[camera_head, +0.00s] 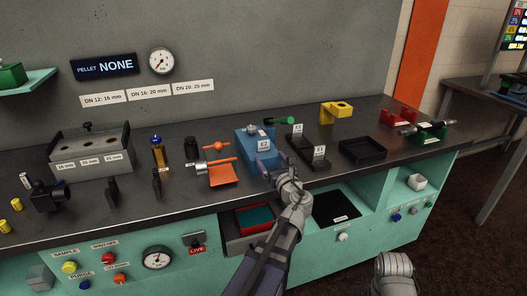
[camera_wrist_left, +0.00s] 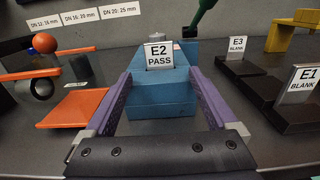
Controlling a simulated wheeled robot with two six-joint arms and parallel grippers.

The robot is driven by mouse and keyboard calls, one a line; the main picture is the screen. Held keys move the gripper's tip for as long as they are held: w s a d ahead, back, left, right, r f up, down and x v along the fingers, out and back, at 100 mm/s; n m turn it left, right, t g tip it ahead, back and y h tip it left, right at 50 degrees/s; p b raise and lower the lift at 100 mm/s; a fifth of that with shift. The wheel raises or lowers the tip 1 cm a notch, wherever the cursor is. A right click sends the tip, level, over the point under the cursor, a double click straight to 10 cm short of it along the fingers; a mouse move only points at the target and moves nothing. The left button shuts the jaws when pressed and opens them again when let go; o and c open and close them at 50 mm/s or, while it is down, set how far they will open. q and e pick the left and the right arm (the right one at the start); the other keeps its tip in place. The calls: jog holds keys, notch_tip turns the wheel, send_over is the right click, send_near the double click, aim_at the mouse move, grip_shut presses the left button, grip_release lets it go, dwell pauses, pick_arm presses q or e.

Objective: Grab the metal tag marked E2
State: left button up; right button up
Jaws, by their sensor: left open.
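The metal tag marked E2 PASS (camera_wrist_left: 158,57) stands upright on a blue block (camera_wrist_left: 162,100) in the left wrist view. In the camera_head view the E2 tag (camera_head: 263,145) shows on the blue block (camera_head: 246,146) near the middle of the bench. My left gripper (camera_head: 268,164) reaches in over the bench. In the left wrist view its two purple fingers (camera_wrist_left: 160,76) are open, one on each side of the block, with the tag between and just beyond their tips. I cannot tell whether they touch the block.
Tags E3 (camera_wrist_left: 236,46) and E1 (camera_wrist_left: 300,85), both marked BLANK, stand in dark holders at the right. An orange plate (camera_wrist_left: 75,108) lies to the left. A black tray (camera_head: 362,150) sits farther right. An open drawer (camera_head: 252,222) is below the bench edge.

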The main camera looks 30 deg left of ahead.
aim_at(264, 149)
pick_arm(q)
jog(key=shift+x, duration=3.8)
jog(key=shift+c, duration=0.2)
grip_shut()
jog(key=shift+d, duration=0.1)
